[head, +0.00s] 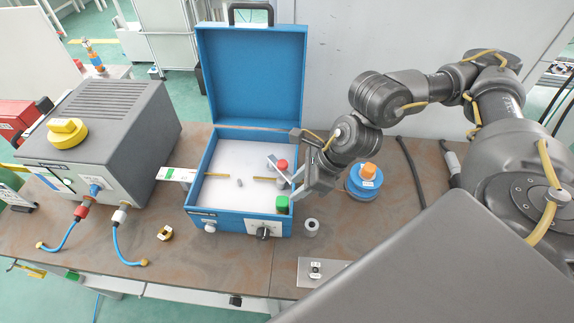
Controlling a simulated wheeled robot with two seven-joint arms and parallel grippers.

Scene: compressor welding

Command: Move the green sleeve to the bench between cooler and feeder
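The green sleeve (282,203) is at the front right corner of the open blue case (255,223), which looks like the feeder. My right gripper (291,192) reaches down into this corner from the right. Its fingertips are right beside the sleeve; whether they grip it is unclear. A red-topped piece (281,165) shows just behind the fingers, partly covered. The grey box with hoses (103,125), likely the cooler, stands on the left of the bench (185,235). My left gripper is not in view.
Between grey box and blue case lie a small white-and-green plate (177,174) and a yellow-black nut (165,233); the bench around them is clear. A blue spool with orange top (366,181) and a grey ring (311,228) stand right of the case. Its raised lid (250,75) stands behind.

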